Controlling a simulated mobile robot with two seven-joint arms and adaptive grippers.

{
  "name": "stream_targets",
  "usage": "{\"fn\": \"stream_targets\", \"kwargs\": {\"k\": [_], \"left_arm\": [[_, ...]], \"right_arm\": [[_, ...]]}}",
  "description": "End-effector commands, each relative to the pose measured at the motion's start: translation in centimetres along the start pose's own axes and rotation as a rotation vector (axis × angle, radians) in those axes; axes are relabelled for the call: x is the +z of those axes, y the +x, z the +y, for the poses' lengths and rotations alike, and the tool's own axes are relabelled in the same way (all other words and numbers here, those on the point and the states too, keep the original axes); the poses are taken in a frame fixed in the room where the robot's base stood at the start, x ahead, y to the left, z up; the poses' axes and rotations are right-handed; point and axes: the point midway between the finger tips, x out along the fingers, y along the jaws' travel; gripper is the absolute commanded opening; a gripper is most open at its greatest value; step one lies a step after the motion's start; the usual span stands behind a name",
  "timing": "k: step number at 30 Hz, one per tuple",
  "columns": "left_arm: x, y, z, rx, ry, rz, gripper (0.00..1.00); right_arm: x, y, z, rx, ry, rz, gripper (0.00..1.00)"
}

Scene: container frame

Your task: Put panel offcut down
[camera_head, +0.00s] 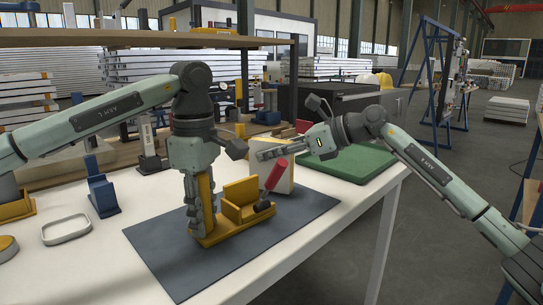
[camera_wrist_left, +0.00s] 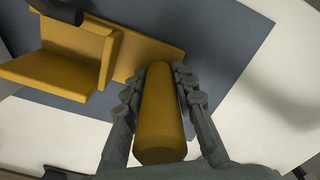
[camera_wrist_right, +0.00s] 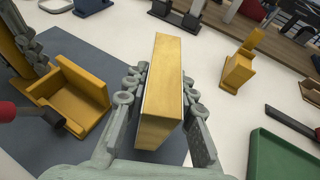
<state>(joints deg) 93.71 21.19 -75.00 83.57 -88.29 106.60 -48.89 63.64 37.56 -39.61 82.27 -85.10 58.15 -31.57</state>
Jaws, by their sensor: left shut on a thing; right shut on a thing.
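The panel offcut (camera_head: 285,178), a pale block with a yellow-brown face, is behind the yellow fixture in the head view. My right gripper (camera_head: 268,149) is shut on it; the right wrist view shows the offcut (camera_wrist_right: 165,85) between both fingers. I cannot tell whether its lower end touches the mat. My left gripper (camera_head: 198,205) is shut on the upright yellow post (camera_wrist_left: 161,115) of the yellow fixture (camera_head: 232,222). The fixture rests on the dark mat (camera_head: 170,262). A red-handled clamp (camera_head: 275,174) with a dark end leans over the fixture's right side.
A green tray (camera_head: 358,164) lies right of the mat near the table edge. A blue stand (camera_head: 102,194) and an empty pale tray (camera_head: 66,229) are at left. A shelf (camera_head: 120,38) spans the back. The mat's front part is clear.

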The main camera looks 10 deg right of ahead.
Motion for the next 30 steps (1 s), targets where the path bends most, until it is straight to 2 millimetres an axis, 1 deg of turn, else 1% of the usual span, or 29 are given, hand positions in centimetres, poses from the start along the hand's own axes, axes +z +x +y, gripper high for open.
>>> {"fn": "stream_targets", "kwargs": {"k": [2, 8, 12, 13, 17, 27, 30], "left_arm": [[0.0, -0.1, 0.0, 0.002, 0.000, -0.001, 0.00], [0.0, -0.1, 0.0, 0.002, 0.000, -0.001, 0.00], [0.0, -0.1, 0.0, 0.002, 0.000, -0.001, 0.00], [0.0, -0.1, 0.0, 0.002, 0.000, -0.001, 0.00], [0.0, -0.1, 0.0, 0.002, 0.000, -0.001, 0.00], [0.0, -0.1, 0.0, 0.002, 0.000, -0.001, 0.00], [0.0, -0.1, 0.0, 0.002, 0.000, -0.001, 0.00]], "right_arm": [[-0.5, 0.2, 0.0, -0.001, 0.000, -0.003, 0.00], [-0.5, 0.2, 0.0, -0.001, -0.001, -0.003, 0.00], [-0.8, 0.3, 0.0, -0.001, 0.000, -0.002, 0.00], [-0.8, 0.3, 0.0, -0.001, -0.001, -0.002, 0.29], [-0.8, 0.3, 0.0, -0.001, 0.000, -0.001, 0.45], [-0.5, 0.2, 0.0, -0.001, -0.001, -0.002, 0.46], [-0.6, -0.7, -0.1, -0.003, -0.001, 0.000, 0.46]]}}
